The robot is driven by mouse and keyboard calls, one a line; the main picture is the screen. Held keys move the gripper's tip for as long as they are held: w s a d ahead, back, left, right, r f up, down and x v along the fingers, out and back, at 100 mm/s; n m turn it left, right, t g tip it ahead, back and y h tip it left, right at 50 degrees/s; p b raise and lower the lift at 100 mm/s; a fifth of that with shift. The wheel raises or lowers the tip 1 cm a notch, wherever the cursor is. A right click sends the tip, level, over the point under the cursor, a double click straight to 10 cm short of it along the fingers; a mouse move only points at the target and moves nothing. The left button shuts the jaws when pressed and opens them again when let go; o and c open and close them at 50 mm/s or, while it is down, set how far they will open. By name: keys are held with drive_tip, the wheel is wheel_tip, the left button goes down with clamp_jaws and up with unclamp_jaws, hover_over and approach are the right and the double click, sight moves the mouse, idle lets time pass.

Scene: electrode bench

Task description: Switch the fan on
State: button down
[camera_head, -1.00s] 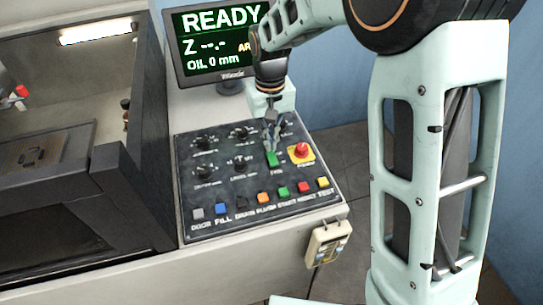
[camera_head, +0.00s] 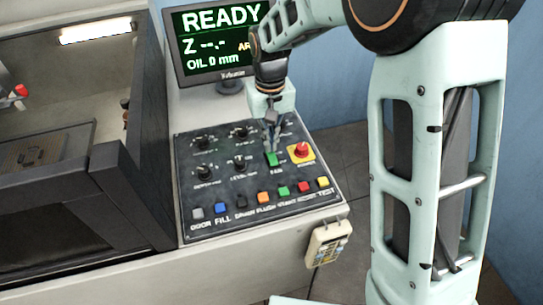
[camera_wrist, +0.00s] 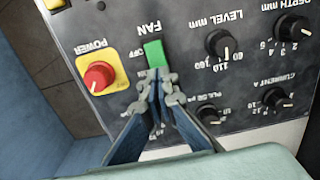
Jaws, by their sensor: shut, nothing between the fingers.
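The fan switch is a green rocker (camera_head: 271,159) on the dark control panel, with the label FAN beside it. It also shows in the wrist view (camera_wrist: 155,54), with FAN printed above it and OFF at its upper left. My gripper (camera_head: 270,147) points down at the switch. In the wrist view my gripper (camera_wrist: 158,78) has its fingertips together at the lower end of the rocker, with nothing between them. The tips overlap the rocker's lower end, so I cannot tell whether they touch it. The rocker's tilt is not clear.
A red POWER button (camera_head: 301,149) on a yellow plate sits close beside the switch. Several black knobs (camera_wrist: 220,44) lie on the other side. A row of coloured buttons (camera_head: 263,198) runs along the panel's front. A monitor (camera_head: 215,45) reading READY stands behind.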

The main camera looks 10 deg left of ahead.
drive_tip(key=shift+f+b, duration=0.6)
drive_tip(key=shift+f, duration=0.35)
drive_tip(key=shift+r, duration=0.15)
drive_tip(key=shift+r+p, duration=2.55)
drive_tip(key=shift+r, duration=0.9)
